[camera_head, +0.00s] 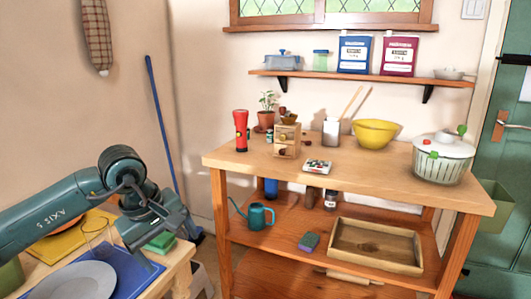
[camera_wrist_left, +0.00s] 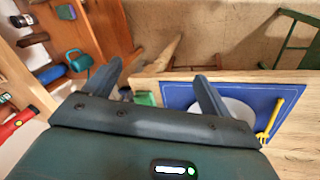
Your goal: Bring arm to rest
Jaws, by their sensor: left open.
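My left arm comes in from the left in the head view. Its dark teal left gripper (camera_head: 168,250) hangs over the near corner of the light wood table at the lower left. In the left wrist view the two fingers of this gripper (camera_wrist_left: 158,86) stand wide apart with nothing between them. A green block (camera_head: 159,243) lies on the table close by the gripper, and it also shows between the fingers in the left wrist view (camera_wrist_left: 145,98). I cannot tell the exact gap to it. My right gripper is in neither view.
A blue mat (camera_head: 137,270) with a grey plate (camera_head: 75,283) lies near the gripper. A yellow fork (camera_wrist_left: 268,125) lies at the mat's edge. The wooden workbench (camera_head: 380,165) holds a red flashlight (camera_head: 241,131), yellow bowl (camera_head: 375,133) and salad spinner (camera_head: 443,160).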

